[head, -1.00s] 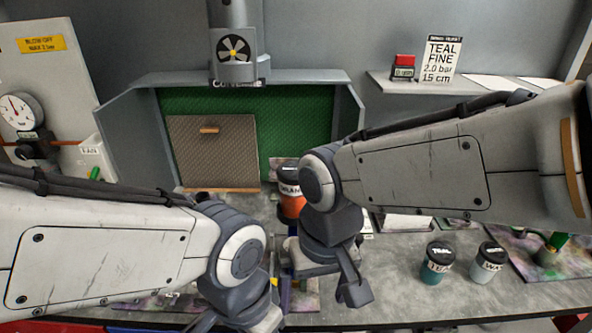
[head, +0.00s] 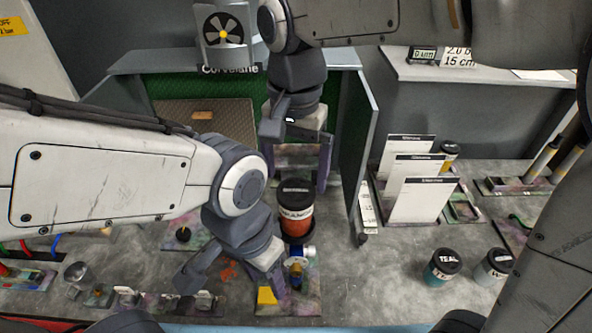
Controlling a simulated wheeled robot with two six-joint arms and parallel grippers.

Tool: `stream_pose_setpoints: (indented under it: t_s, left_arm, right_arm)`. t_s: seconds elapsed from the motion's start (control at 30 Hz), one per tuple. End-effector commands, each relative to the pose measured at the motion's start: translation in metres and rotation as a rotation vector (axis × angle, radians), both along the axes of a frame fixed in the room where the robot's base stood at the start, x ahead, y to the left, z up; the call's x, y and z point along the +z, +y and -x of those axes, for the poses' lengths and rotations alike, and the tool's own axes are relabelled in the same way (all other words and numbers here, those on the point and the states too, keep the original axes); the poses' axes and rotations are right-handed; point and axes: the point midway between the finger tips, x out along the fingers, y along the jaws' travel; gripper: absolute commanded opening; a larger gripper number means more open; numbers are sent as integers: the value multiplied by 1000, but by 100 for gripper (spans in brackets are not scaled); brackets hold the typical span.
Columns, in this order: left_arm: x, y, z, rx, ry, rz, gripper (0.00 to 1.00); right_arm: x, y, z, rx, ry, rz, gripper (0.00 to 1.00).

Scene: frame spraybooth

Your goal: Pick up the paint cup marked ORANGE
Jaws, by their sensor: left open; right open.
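The paint cup marked ORANGE (head: 296,226) stands upright near the middle of the bench, with a black lid, a white label and an orange body. Its label is partly readable. My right gripper (head: 298,148) is open and empty, pointing down behind and above the cup, in front of the booth. My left gripper (head: 236,281) is open, low to the left and nearer than the cup. I see nothing held in it. Neither gripper visibly grips the cup.
A blue and silver spray tool (head: 297,264) is just in front of the cup. A TEAL cup (head: 442,267) and another dark-lidded cup (head: 492,268) stand at right. White cards (head: 422,200) stand behind them. Small parts line the left front. Grey bench (head: 365,275) is clear right of the cup.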

Motion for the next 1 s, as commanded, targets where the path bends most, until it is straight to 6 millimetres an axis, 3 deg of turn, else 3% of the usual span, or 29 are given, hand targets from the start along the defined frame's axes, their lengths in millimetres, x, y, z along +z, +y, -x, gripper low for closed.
stream_pose_setpoints:
  t_s: [0.2,0.47,0.7,1.0]
  left_arm:
    - [5,0,0,0,0,0,50]
    - [11,0,0,0,0,0,50]
    - [23,0,0,-2,0,0,50]
    - [23,0,0,-2,0,0,50]
  right_arm:
    - [-33,0,2,2,6,3,100]
    - [-54,-1,3,3,4,2,100]
    - [-90,-2,7,3,6,3,100]
    - [-100,-2,7,3,1,0,100]
